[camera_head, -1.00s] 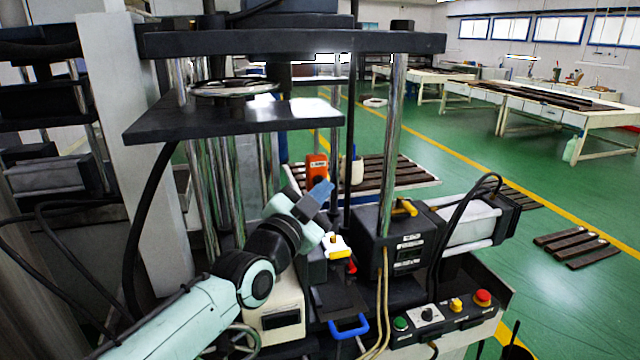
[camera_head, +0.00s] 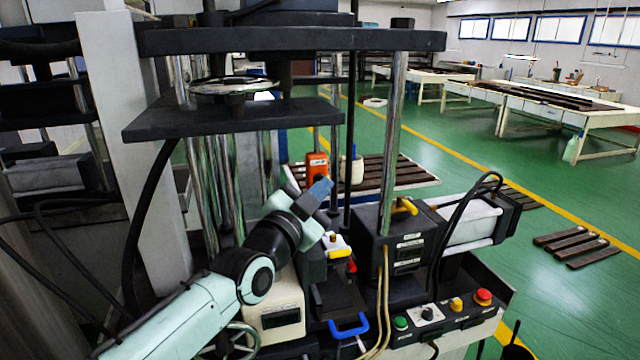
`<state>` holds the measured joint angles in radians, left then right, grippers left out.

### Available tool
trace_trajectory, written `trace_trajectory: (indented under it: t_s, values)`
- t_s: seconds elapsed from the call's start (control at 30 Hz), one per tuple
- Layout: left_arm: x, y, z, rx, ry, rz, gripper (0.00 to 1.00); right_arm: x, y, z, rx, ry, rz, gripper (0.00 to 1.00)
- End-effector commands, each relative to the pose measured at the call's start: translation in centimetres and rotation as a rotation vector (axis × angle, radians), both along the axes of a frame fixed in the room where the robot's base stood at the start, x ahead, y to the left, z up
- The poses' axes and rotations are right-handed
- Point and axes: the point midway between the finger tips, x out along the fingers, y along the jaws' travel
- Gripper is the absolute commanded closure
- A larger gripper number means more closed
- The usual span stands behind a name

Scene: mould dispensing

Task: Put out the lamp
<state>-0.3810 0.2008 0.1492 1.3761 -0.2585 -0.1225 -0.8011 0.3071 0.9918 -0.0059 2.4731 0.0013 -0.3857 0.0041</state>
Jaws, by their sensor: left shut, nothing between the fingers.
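My left gripper (camera_head: 321,187), with blue fingertips, is shut and empty in front of the press, at the lower edge of an orange box (camera_head: 317,165). I cannot tell whether the fingertips touch the box. No glowing lamp shows on the press. The upper plate (camera_head: 290,41) and the lower plate (camera_head: 230,118) look dark and without bright glare. The lamp's own body cannot be made out. My right gripper is not in view.
Chrome columns (camera_head: 392,140) and a black upright rod (camera_head: 350,120) stand close to my left gripper. A panel with a green button (camera_head: 400,323), a yellow button (camera_head: 455,305) and a red button (camera_head: 482,296) lies at the lower right.

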Motion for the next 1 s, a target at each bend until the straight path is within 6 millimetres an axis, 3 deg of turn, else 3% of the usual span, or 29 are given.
trace_trajectory:
  t_s: [0.33, 0.57, 1.0]
  values:
    - [-0.4, -0.2, 0.0, 0.000, 0.000, -0.001, 1.00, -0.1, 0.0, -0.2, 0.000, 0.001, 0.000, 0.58]
    - [-2.4, -0.9, 0.1, -0.001, -0.001, -0.005, 1.00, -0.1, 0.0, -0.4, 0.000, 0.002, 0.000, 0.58]
    - [-5.8, -1.9, 0.2, -0.001, -0.001, -0.001, 1.00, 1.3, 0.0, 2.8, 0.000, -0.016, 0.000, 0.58]
